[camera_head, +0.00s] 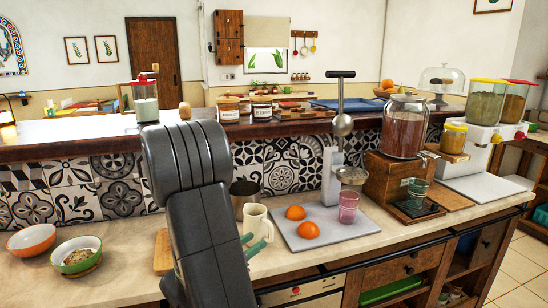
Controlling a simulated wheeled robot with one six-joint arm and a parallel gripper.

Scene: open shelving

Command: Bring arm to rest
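A thick dark grey link of my arm rises from the bottom edge and bends at a large ribbed joint left of the middle.
The counter holds a grey board (330,234) with two orange fruits and a pink glass (348,206), a metal press (331,175), a jar dispenser (404,125) and two bowls (31,240) (76,255). A raised tiled ledge with jars runs behind. My arm hides part of the counter.

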